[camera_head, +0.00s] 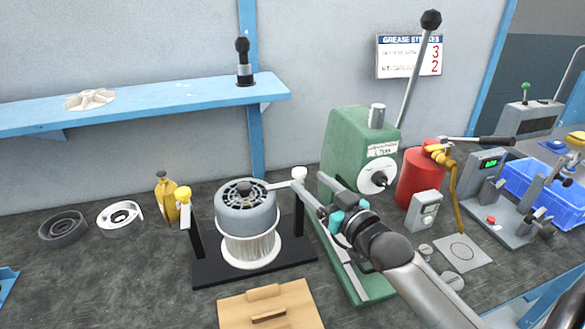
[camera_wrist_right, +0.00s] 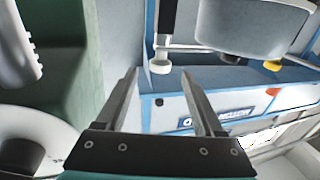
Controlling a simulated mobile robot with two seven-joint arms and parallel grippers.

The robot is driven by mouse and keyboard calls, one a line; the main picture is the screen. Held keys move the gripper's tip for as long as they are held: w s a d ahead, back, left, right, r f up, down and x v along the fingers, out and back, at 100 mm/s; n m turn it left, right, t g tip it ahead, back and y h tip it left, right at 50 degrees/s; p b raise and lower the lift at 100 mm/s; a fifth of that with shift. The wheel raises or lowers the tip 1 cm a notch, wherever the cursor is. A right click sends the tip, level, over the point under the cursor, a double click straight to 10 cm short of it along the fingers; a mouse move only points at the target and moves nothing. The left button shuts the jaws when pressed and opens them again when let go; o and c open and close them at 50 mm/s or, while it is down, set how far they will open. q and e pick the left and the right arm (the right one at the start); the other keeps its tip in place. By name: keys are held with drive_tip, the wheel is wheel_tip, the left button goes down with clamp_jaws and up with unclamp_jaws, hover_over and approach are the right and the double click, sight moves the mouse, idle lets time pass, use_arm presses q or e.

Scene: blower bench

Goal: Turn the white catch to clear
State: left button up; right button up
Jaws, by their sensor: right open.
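The white catch (camera_head: 299,173) sits at the top of the right black post of the blower stand (camera_head: 215,274). Its thin pale bar points left to the rim of the grey blower housing (camera_head: 246,208). In the right wrist view the catch (camera_wrist_right: 160,68) appears upside down, just beyond my fingertips. My right gripper (camera_head: 309,193) comes in from the lower right, close to the catch. Its jaws (camera_wrist_right: 160,75) are open with nothing between them; whether a finger touches the catch I cannot tell. My left gripper is not in view.
A green press (camera_head: 347,150) with a white dial (camera_head: 377,176) stands right behind my gripper. A red canister (camera_head: 420,178) is farther right. A wooden board (camera_head: 290,297) lies in front of the stand.

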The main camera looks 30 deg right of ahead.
sight(295, 169)
drive_tip(key=shift+w+a+b, duration=0.15)
drive_tip(key=shift+w+b, duration=0.55)
drive_tip(key=shift+w, duration=3.55)
clamp_jaws()
